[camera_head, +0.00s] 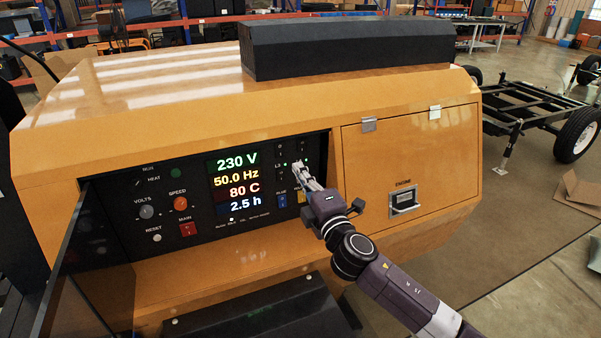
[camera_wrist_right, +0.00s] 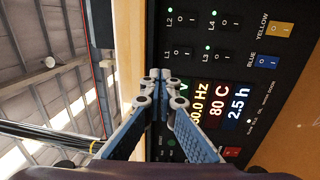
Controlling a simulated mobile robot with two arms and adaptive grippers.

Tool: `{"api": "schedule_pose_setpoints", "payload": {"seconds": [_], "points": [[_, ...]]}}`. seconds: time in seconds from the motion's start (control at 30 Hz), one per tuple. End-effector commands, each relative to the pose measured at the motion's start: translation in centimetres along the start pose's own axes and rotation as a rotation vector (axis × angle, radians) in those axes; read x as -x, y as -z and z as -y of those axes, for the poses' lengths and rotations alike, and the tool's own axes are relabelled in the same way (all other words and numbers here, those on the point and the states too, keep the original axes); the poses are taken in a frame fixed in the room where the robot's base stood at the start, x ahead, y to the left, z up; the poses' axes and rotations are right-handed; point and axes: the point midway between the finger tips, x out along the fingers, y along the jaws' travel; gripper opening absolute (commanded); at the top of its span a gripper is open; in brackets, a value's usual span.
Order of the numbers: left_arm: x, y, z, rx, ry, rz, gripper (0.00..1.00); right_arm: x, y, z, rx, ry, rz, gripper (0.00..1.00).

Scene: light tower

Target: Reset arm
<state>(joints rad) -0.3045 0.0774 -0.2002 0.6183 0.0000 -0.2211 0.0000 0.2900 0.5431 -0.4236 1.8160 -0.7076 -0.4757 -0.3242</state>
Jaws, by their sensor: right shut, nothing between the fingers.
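My right gripper (camera_head: 299,168) is at the right end of the black control panel (camera_head: 110,215) of an orange light tower. In the right wrist view its two fingers (camera_wrist_right: 160,78) are shut together with nothing between them, in front of the panel near the switches L1 to L4. I cannot tell whether the fingertips touch the panel. The display (camera_head: 238,182) is lit and reads 230 V, 50.0 Hz, 80 C and 2.5 h. Green lamps glow by some switches. The blue switch (camera_head: 282,200) shows left of the gripper; the yellow switch (camera_wrist_right: 281,29) shows in the wrist view. My left gripper is not in view.
The dark panel door (camera_head: 85,280) stands open at the lower left. A closed engine door (camera_head: 410,160) with a latch is right of the panel. A black box (camera_head: 345,45) lies on top. A wheeled trailer frame (camera_head: 535,105) stands at the right.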

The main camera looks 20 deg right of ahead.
Motion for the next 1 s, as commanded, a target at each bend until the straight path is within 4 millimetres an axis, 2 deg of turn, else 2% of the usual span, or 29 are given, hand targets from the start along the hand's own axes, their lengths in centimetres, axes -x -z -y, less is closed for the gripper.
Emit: {"api": "schedule_pose_setpoints", "payload": {"seconds": [0.3, 0.37, 0.47, 0.57, 0.6, 0.67, 0.73, 0.83, 1.0], "points": [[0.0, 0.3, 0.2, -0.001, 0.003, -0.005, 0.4, 0.3, 0.0, 0.5, -0.021, 0.011, 0.009, 0.0], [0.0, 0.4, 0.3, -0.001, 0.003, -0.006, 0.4, 1.1, -0.1, 1.5, -0.069, 0.038, 0.031, 0.0], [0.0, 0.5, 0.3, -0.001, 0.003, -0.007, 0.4, 4.0, -0.4, 4.8, -0.224, 0.13, 0.11, 0.0], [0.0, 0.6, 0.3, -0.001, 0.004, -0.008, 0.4, 9.1, -0.8, 9.7, -0.442, 0.28, 0.241, 0.0], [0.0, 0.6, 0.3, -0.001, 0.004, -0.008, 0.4, 11.5, -0.8, 11.7, -0.529, 0.346, 0.299, 0.0], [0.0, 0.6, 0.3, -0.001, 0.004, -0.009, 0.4, 15.2, -0.6, 14.3, -0.646, 0.444, 0.384, 0.0], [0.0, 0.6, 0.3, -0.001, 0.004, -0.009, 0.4, 19.7, -0.2, 17.0, -0.767, 0.556, 0.482, 0.0], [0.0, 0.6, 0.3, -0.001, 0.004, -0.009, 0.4, 25.8, 0.7, 19.8, -0.902, 0.701, 0.609, 0.0], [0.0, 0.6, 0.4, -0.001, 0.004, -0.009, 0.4, 33.5, 2.4, 21.9, -1.043, 0.88, 0.764, 0.0]]}}
